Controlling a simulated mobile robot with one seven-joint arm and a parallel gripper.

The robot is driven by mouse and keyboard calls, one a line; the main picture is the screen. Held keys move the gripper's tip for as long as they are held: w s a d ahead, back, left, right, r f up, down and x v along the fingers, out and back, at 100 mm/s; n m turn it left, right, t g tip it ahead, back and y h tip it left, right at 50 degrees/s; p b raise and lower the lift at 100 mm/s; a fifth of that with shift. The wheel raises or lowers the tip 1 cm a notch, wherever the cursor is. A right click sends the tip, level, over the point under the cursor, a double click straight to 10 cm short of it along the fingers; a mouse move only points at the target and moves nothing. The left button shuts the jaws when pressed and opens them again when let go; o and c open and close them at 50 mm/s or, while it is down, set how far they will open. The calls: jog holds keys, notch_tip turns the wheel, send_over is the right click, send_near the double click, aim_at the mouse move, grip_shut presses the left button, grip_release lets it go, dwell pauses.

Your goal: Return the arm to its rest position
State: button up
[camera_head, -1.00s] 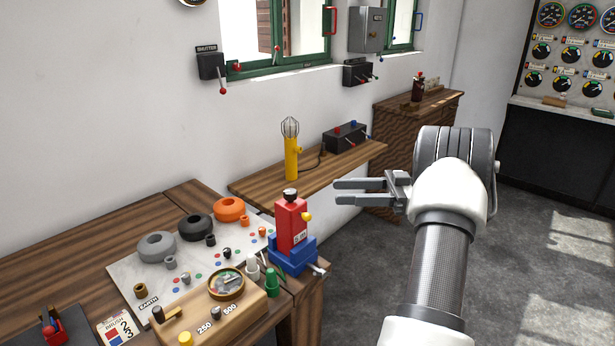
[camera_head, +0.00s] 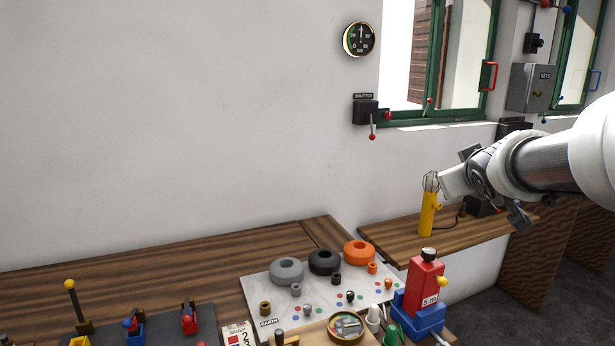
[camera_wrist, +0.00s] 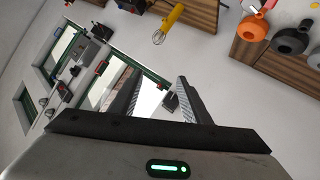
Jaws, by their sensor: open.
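My arm (camera_head: 545,160) reaches in from the right edge in the head view, in front of the wall and above the wooden shelf. Its end hangs in the air near the yellow caged lamp (camera_head: 428,212) and partly covers the dark switch box behind it. My gripper (camera_wrist: 157,80) shows clearly in the wrist view, with its two fingers apart and nothing between them. The wrist view looks past the fingers to the wall and green-framed windows, tilted. The lamp also shows there (camera_wrist: 169,22), beyond the fingers. The fingers are hard to make out in the head view.
The wooden bench (camera_head: 150,272) at lower left holds a marble board (camera_head: 255,292) with grey, black and orange rings. A red bottle-like device (camera_head: 424,279) stands in a blue base. A shutter switch (camera_head: 366,111) and a gauge (camera_head: 359,39) are on the wall. The wall's left part is bare.

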jog(key=s+a+f+m+g+y, duration=0.15)
jog(key=s+a+f, duration=0.3)
jog(key=s, duration=0.45)
jog(key=s+a+f+g+y, duration=0.1)
jog(key=s+a+f+g, duration=0.25)
jog(key=s+a, duration=0.35)
jog(key=s+a+f+m+g+y, duration=0.15)
jog(key=s+a+f, duration=0.3)
jog(key=s, duration=0.55)
notch_tip(320, 180, up, 11)
jog(key=s+g+p, duration=0.1)
jog(key=p, duration=1.1)
jog(key=shift+s+a+n, duration=0.3)
jog(key=shift+a+n, duration=0.1)
